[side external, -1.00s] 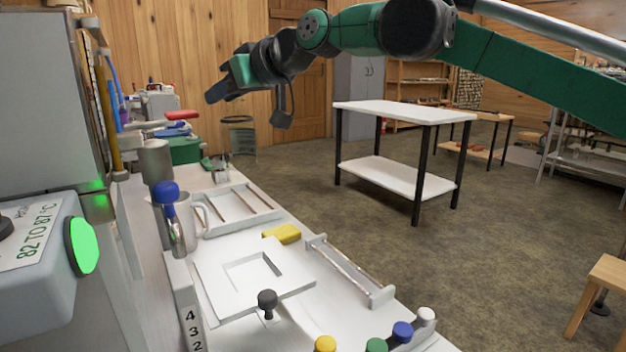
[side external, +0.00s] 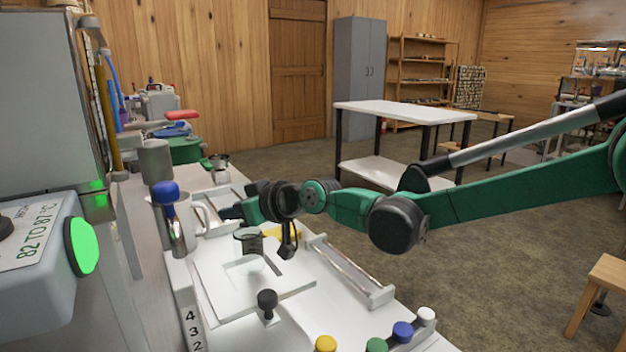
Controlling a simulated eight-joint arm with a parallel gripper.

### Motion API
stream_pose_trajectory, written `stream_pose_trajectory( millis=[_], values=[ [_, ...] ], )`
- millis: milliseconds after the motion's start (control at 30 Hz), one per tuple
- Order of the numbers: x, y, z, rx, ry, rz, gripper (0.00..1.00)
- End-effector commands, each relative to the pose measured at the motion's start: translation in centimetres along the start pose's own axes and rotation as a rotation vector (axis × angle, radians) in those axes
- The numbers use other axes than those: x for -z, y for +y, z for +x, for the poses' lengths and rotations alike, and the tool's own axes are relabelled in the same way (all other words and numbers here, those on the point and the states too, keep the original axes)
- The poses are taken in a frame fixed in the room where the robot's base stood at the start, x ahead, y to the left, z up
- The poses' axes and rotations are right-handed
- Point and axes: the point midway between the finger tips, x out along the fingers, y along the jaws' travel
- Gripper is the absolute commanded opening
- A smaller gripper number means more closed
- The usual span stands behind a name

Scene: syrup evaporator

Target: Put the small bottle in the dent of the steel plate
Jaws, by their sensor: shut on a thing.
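The steel plate (side external: 213,283) is a pale flat slab with a square dent (side external: 248,277) in its middle, lying on the white bench. The small bottle (side external: 249,243) is a dark-looking, see-through glass vessel. It is upright over the far part of the plate, with its base near the dent's far edge in the picture. I cannot tell whether it touches the plate. My gripper (side external: 232,213) is low over the bench, just above and left of the bottle, and shut on it. The finger contact is not clear.
A black knob (side external: 267,300) is at the plate's near edge. A rail frame (side external: 350,270) lies to the right, and a yellow object (side external: 290,231) is partly hidden behind my arm.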

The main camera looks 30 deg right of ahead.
Motion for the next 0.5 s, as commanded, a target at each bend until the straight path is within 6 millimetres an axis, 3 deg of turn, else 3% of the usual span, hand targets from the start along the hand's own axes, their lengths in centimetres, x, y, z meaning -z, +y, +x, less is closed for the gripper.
stream_pose_trajectory(
  millis=[100,433,467,500],
  values=[
    [-0.97,0.0,0.38,0.0,0.0,0.0,0.0],
    [-1.2,0.0,0.48,0.0,0.0,0.0,0.0],
    [-1.21,0.0,0.49,0.0,0.0,0.0,0.31],
    [-1.2,0.0,0.48,0.0,0.0,0.0,0.42]
  ],
)
